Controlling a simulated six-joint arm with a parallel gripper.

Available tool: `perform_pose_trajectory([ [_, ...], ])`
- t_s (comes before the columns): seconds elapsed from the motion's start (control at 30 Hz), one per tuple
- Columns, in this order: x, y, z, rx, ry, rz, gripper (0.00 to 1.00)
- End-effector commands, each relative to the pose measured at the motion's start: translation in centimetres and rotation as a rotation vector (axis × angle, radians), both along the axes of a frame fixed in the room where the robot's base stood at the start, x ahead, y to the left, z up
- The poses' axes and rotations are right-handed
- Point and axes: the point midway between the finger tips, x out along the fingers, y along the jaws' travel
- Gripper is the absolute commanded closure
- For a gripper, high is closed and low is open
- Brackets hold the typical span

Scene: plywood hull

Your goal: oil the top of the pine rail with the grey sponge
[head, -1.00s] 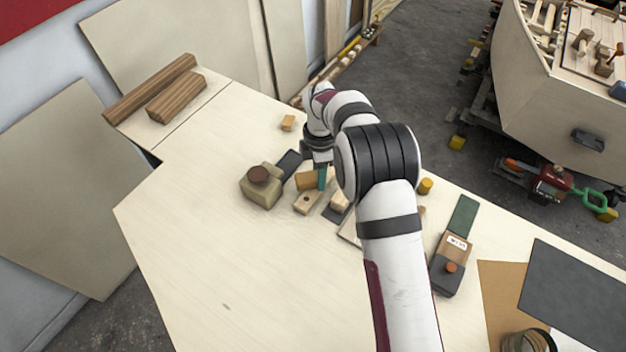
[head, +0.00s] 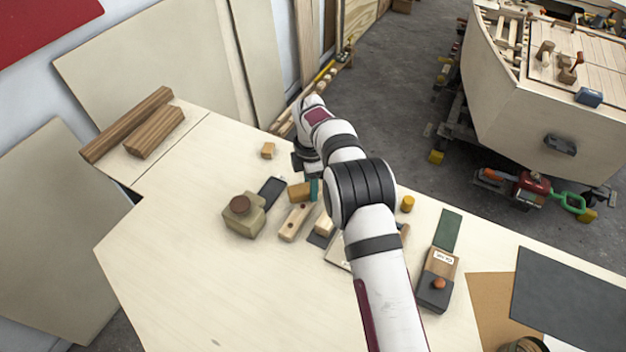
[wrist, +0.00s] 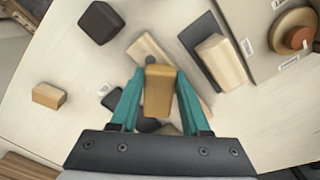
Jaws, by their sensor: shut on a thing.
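My gripper (wrist: 157,92) is shut on an ochre block (wrist: 158,90), with a teal finger on each side. The block is tan, not grey. In the head view the ochre block (head: 299,192) shows left of a teal finger, low over the bench. A pale wooden bar (head: 295,222) with a dark spot lies just below it in the picture and looks like the pine rail. I cannot tell whether block and bar touch. A dark grey flat piece (head: 272,190) lies to the left; I cannot tell whether it is the sponge.
A squat container with a brown cap (head: 241,214) stands left of the bar. A pale block (head: 324,225) sits to its right. A small tan block (head: 267,151) and brown beams (head: 154,133) lie farther back. The bench's front left (head: 200,285) is clear.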

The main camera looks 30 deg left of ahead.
Motion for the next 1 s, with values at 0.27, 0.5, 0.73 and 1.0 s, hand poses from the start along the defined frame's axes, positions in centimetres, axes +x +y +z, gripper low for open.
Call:
perform_pose_trajectory([
  [0.27,-2.6,0.0,-0.3,0.0,0.0,0.001,1.0],
  [0.5,-4.8,0.0,-0.3,0.0,0.0,0.001,1.0],
  [0.73,-6.8,0.0,-0.3,0.001,0.001,0.0,1.0],
  [1.0,-9.3,0.0,-0.3,-0.001,0.001,0.001,1.0],
])
